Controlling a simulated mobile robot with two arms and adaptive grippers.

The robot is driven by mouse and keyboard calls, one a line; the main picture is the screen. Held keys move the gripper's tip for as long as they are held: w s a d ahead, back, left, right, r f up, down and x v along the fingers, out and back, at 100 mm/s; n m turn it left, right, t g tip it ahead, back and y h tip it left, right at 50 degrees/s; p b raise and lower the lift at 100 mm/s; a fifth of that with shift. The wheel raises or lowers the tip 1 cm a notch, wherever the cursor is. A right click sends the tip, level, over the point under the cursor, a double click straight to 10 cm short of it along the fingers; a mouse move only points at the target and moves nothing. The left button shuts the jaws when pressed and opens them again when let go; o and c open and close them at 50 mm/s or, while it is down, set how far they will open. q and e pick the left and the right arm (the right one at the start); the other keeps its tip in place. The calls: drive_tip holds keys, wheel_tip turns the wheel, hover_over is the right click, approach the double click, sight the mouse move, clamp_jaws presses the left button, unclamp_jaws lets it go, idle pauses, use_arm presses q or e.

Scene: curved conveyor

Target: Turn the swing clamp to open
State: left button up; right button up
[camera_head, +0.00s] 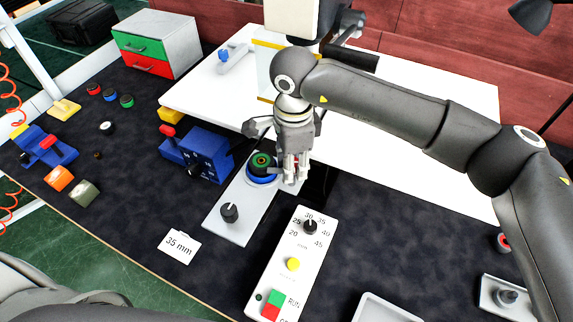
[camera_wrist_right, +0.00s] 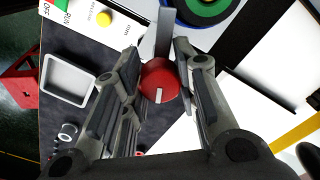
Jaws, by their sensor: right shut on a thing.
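My right gripper (camera_head: 295,176) points down at the right edge of a grey plate (camera_head: 231,226), next to a blue holder (camera_head: 262,180) with a black and green ringed part (camera_head: 261,160) in it. In the right wrist view the fingers (camera_wrist_right: 158,56) stand on both sides of what looks like the swing clamp, a grey bar (camera_wrist_right: 165,32) beside a round red knob (camera_wrist_right: 158,82) with a pale mark. The gripper is shut on this clamp. The bar reaches toward the green and blue rings (camera_wrist_right: 200,10). My left gripper is out of view.
A control panel (camera_head: 287,263) with dial and buttons stands in front. A white board (camera_head: 400,150) lies behind. A blue block (camera_head: 205,155) and a 35 mm card (camera_head: 179,245) are to the left. An empty tray (camera_head: 383,308) is at the front right. Dark mat between is clear.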

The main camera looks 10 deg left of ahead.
idle(0.3)
drive_tip(key=shift+f+n+b, duration=0.15)
drive_tip(key=shift+n+b, duration=0.95)
drive_tip(key=shift+b, duration=0.2)
drive_tip(key=shift+n+b, duration=0.35)
drive_tip(key=shift+n, duration=0.15)
